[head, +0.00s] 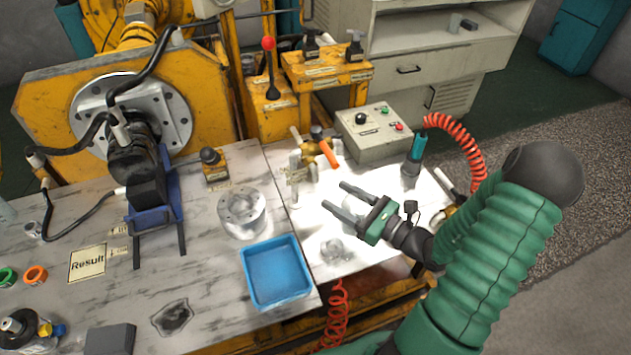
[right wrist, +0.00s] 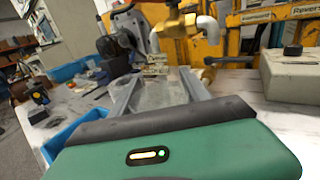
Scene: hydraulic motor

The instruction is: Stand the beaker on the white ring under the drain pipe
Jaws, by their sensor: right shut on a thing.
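My right gripper (head: 352,203) is over the bright right part of the bench. It is shut on the clear beaker (right wrist: 165,93), which shows faintly between its two grey fingers in the right wrist view. The brass valve with grey pipes (right wrist: 180,22) stands beyond the fingertips; it also shows in the head view (head: 299,150), up and left of the gripper. The white ring cannot be made out against the bright bench top. My left gripper is not in view.
A grey control box (head: 374,133) and a teal tool (head: 415,150) with a red coiled hose stand behind the gripper. A small glassy shape (head: 334,249) shows below the gripper.

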